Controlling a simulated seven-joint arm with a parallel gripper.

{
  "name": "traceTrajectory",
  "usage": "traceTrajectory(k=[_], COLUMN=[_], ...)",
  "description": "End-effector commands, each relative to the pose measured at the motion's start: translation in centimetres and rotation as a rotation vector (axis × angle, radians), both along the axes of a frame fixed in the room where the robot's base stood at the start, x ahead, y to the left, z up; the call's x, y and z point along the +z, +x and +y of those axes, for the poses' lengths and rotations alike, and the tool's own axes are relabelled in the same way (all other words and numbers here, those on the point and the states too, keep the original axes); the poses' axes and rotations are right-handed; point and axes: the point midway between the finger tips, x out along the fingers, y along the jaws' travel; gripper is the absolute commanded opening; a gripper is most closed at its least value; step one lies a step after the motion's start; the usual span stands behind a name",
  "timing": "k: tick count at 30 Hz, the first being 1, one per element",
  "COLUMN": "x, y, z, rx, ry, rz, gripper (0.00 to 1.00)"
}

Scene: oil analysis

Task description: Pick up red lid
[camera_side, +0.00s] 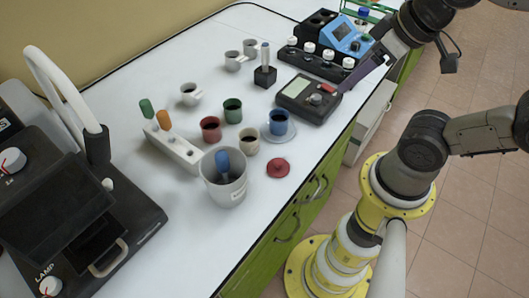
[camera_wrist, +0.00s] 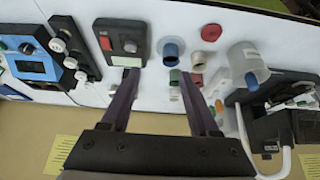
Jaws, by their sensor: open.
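The red lid (camera_side: 279,168) lies flat on the white table near its front edge, right of the large white beaker (camera_side: 224,178) and below the blue cup in the side view. It also shows in the wrist view (camera_wrist: 211,32), near the top, beyond and to the right of my fingers. My gripper (camera_side: 343,87) appears by the dark device with a small display, apart from the lid. In the wrist view my gripper (camera_wrist: 159,76) has its two dark purple fingers spread, with nothing held between them.
The blue cup (camera_side: 278,122) stands on a saucer close to the lid. Red (camera_side: 211,129), green (camera_side: 232,110) and white (camera_side: 249,141) cups stand left of it.

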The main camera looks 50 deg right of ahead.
Motion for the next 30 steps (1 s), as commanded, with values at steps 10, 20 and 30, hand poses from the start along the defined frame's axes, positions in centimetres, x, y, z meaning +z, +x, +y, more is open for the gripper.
traceTrajectory(k=[10, 20, 30], x=[0.1, 1.8, -2.6], y=[-0.1, 4.4, 8.7], z=[0.0, 3.0, 12.4], rx=[-0.130, -0.680, -0.806], ry=[0.069, 0.338, 0.231], rz=[0.007, 0.183, 0.440], gripper=[0.61, 0.61, 0.61])
